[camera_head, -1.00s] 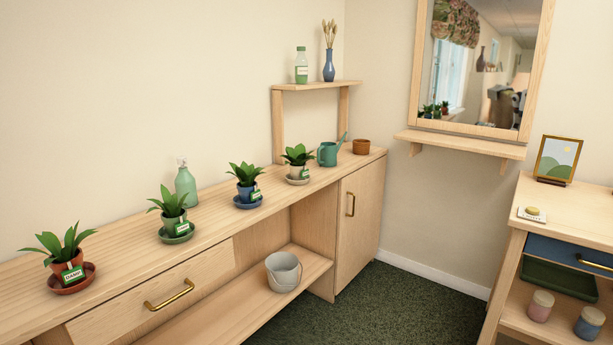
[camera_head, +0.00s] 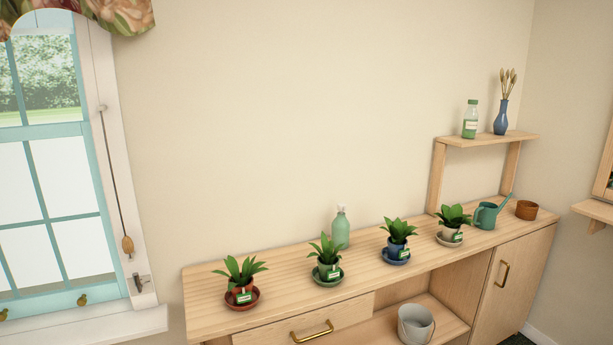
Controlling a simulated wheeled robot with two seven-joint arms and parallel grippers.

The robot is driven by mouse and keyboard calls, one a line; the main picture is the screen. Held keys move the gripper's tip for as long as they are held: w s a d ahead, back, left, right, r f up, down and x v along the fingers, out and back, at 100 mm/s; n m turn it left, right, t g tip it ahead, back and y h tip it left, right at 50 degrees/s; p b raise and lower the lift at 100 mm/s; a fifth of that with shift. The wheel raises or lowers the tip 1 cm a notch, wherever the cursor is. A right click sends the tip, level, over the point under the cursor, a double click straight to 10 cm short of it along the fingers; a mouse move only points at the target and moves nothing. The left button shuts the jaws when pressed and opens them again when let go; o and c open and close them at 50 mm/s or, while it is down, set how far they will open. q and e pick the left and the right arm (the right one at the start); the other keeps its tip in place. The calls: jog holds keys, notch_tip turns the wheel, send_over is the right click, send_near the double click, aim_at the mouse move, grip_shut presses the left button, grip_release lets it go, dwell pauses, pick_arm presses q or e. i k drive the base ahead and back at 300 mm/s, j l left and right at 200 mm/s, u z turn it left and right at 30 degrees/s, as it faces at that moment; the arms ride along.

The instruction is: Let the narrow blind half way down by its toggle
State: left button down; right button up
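At the left edge, a gathered floral fabric (camera_head: 118,12) hangs across the top of the window, cut off by the picture's top and left edges; I cannot tell whether it is the narrow blind. A thin cord (camera_head: 114,180) runs down the white right window frame from a small fitting (camera_head: 102,108). A tan toggle (camera_head: 127,245) hangs at its lower end. Just below it, a small metal fitting (camera_head: 141,282) sits on the frame, apart from the toggle. Neither of my grippers is in view.
The window (camera_head: 50,180) has teal bars and a white sill (camera_head: 90,328). Right of it, a wooden counter (camera_head: 210,295) carries several potted plants, a green bottle (camera_head: 341,229) and a watering can (camera_head: 489,214). The wall between window and shelf is bare.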

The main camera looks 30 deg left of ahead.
aim_at(128, 248)
jog(key=u, duration=1.1)
jog(key=j+u, duration=0.3)
jog(key=i+j+u, duration=0.15)
jog(key=j+u, duration=0.2)
